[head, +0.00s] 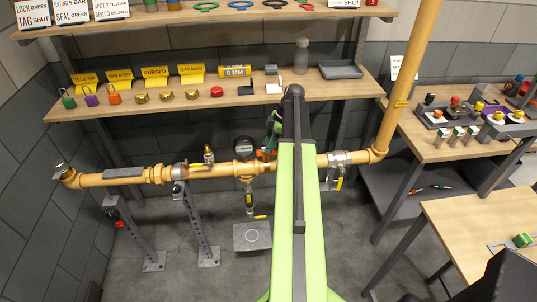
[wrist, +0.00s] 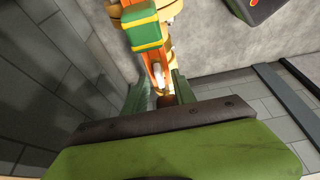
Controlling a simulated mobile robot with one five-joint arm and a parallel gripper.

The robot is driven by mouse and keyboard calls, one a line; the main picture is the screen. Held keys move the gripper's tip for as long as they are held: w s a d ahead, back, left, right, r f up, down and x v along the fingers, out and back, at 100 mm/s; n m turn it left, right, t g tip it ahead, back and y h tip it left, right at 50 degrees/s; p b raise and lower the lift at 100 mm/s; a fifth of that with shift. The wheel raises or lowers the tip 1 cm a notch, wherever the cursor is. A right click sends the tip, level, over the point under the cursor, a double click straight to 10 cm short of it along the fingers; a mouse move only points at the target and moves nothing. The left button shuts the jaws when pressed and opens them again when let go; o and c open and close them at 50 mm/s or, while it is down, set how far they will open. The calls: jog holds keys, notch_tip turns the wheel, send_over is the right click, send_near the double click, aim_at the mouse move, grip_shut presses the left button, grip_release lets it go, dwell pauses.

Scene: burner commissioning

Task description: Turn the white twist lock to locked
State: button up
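A small white piece (wrist: 158,76), which may be the white twist lock, shows in the wrist view. It sits beside an orange strap-like part with a green and yellow band (wrist: 146,38), in front of the yellow pipe. My gripper (wrist: 159,92) has its two green fingers apart, one on each side of the white piece and the lower orange part. I cannot see clear contact with either finger. In the head view my gripper is mostly hidden behind my arm, near the pipe (head: 110,181). The twist lock cannot be made out there.
A pressure gauge (head: 244,147) stands on the pipe just left of my arm. A shelf (head: 340,92) with yellow signs and padlocks runs above the pipe. Workbenches (head: 430,150) stand at the right.

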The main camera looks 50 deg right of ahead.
jog(key=shift+a+f, duration=0.1)
jog(key=shift+f, duration=0.3)
jog(key=shift+w+r, duration=0.1)
jog(key=shift+c, duration=0.4)
grip_shut()
